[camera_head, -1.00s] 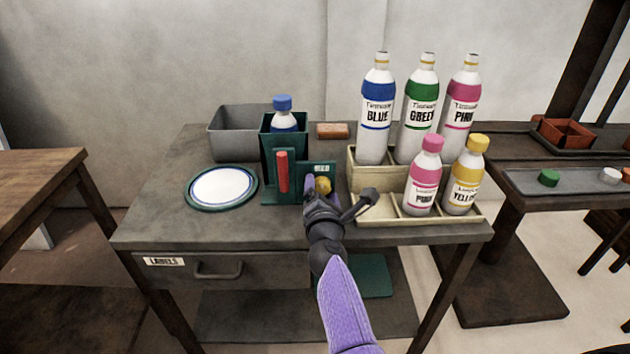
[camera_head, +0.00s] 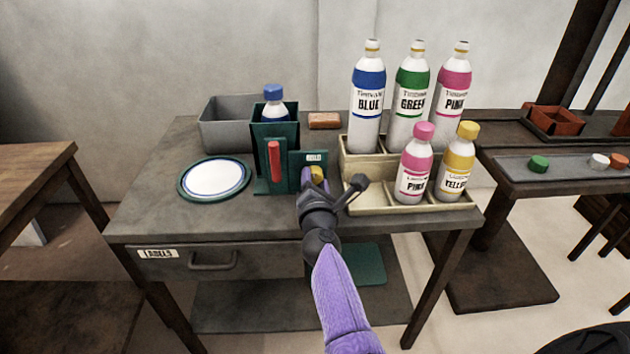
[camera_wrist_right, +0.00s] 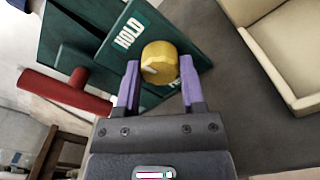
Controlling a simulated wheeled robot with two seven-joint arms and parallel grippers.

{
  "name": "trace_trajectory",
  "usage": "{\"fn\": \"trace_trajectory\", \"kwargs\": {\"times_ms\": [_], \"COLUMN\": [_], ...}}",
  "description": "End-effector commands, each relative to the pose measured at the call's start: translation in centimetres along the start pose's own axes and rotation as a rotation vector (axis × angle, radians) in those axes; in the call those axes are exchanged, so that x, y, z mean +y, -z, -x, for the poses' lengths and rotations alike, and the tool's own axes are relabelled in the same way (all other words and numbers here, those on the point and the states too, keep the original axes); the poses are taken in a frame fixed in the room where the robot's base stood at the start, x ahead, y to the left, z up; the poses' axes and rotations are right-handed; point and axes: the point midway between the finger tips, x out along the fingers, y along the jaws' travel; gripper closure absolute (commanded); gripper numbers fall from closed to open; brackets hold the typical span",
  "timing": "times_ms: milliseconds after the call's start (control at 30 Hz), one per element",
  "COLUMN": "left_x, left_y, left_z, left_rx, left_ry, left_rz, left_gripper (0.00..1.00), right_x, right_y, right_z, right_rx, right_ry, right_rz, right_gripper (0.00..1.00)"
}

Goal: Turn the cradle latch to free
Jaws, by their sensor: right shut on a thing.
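The dark green cradle (camera_head: 276,134) stands on the grey table and holds a white bottle with a blue cap (camera_head: 274,96). A red bar handle (camera_head: 274,160) is on its front. The cradle latch is a round yellow knob (camera_wrist_right: 160,62) on a green plate beside the cradle; it shows partly in the head view (camera_head: 318,173). A label by it reads HOLD (camera_wrist_right: 130,32) in the wrist view. A pale mark shows on the knob's face. My right gripper (camera_wrist_right: 160,78) is shut on the knob, one purple finger on each side. My left gripper is out of view.
A cream stepped rack (camera_head: 365,203) with several labelled bottles stands close right of my right gripper. The table's front left is clear.

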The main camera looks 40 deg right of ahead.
Motion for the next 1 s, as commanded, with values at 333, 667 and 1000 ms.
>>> {"fn": "trace_trajectory", "kwargs": {"times_ms": [333,667,1000], "left_x": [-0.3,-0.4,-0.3], "left_y": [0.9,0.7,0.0], "left_z": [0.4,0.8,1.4], "left_rx": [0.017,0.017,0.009], "left_ry": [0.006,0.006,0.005], "left_rz": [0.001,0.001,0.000], "left_gripper": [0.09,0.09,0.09], "right_x": [0.1,0.1,0.1], "right_y": [-0.1,0.0,-0.1], "right_z": [0.0,0.0,0.0], "right_rx": [0.000,0.000,0.000], "right_ry": [0.001,0.001,0.002], "right_rz": [0.279,0.595,0.918], "right_gripper": [1.00,1.00,1.00]}}
